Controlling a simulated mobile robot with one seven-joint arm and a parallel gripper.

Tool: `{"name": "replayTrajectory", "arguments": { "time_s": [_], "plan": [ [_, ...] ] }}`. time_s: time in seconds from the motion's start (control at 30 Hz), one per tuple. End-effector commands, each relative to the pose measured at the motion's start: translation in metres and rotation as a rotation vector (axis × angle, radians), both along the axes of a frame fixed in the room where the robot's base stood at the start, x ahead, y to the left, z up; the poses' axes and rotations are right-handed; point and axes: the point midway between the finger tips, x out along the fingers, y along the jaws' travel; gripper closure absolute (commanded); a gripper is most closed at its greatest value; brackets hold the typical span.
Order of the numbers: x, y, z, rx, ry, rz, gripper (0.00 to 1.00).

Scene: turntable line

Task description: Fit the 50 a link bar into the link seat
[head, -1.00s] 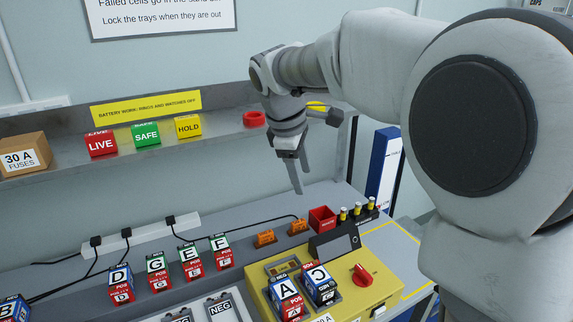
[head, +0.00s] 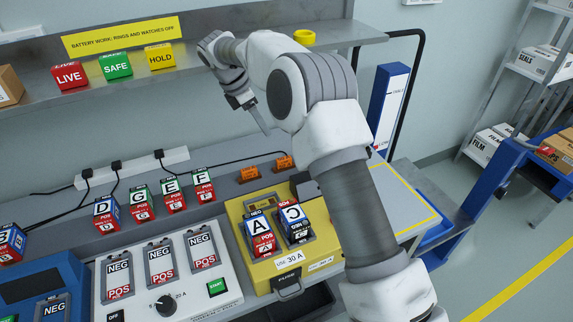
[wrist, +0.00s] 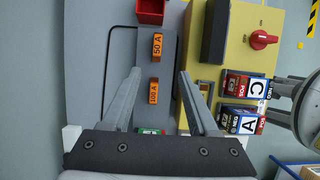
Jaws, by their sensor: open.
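The orange 50 A link bar (wrist: 157,46) stands on the grey bench behind the yellow unit; in the head view (head: 284,162) it is the right one of two orange bars. The orange 100 A bar (wrist: 153,91) is beside it. My gripper (wrist: 158,73) is open and empty, pointing down above the bars, which show between its fingers in the wrist view. In the head view my gripper (head: 262,124) is above and behind the bars. A recess (head: 262,201) at the back of the yellow unit may be the link seat; I cannot tell.
The yellow unit (head: 315,268) carries batteries A (head: 260,232) and C (head: 294,222). A red bin (wrist: 150,12) and a red knob (wrist: 262,39) are near. Several batteries stand left along the bench by black cables. A shelf (head: 220,55) runs behind my arm.

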Motion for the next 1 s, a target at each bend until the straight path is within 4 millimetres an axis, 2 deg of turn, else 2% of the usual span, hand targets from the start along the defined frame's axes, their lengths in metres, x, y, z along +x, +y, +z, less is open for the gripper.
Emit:
{"name": "replayTrajectory", "arguments": {
  "time_s": [0.5,0.83,1.0],
  "plan": [
    [0.015,-0.037,-0.095,0.000,0.003,-0.002,0.40],
    [0.019,-0.044,-0.115,0.001,0.001,-0.004,0.40],
    [0.026,-0.049,-0.138,0.000,0.003,-0.003,0.40]
  ]
}}
